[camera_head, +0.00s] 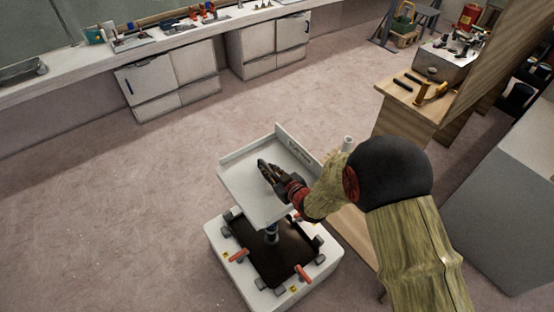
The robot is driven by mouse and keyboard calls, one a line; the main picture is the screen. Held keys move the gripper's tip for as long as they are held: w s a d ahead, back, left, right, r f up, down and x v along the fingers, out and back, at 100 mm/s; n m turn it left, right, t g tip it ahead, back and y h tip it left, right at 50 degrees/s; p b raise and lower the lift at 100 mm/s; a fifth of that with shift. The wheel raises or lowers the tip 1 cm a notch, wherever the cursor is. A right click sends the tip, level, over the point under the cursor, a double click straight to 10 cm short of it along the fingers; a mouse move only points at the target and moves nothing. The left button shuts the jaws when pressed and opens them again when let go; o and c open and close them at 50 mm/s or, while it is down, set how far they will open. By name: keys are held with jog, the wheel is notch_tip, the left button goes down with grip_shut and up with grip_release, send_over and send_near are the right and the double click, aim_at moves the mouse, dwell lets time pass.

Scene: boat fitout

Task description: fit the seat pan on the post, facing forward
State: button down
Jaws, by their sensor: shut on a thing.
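The seat pan (243,193) is a pale, flat panel with a raised lip along its far right edge, where small lettering shows. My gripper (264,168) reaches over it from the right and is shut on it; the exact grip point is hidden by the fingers. Below the pan, a short dark blue-grey post (271,234) rises from a white pedestal (228,260) with a dark top. The pan hides the post's upper end. I cannot tell whether pan and post touch.
Red-handled clamps (303,273) and grey blocks ring the pedestal top. A wooden bench with tools (408,92) stands at the upper right, and a grey cabinet (505,190) at the right. Long white counters (170,75) line the back. The carpet at left is clear.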

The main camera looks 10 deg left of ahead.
jog(key=shift+s+a, duration=0.1)
jog(key=shift+f, duration=0.45)
jog(key=shift+f+b, duration=1.1)
jog(key=shift+f, duration=0.6)
jog(key=shift+f+b, duration=2.2)
jog(key=shift+f, duration=0.5)
jog(key=shift+f, duration=0.3)
jog(key=c, duration=1.7)
grip_release()
jog(key=shift+o, duration=0.2)
jog(key=shift+f, duration=0.1)
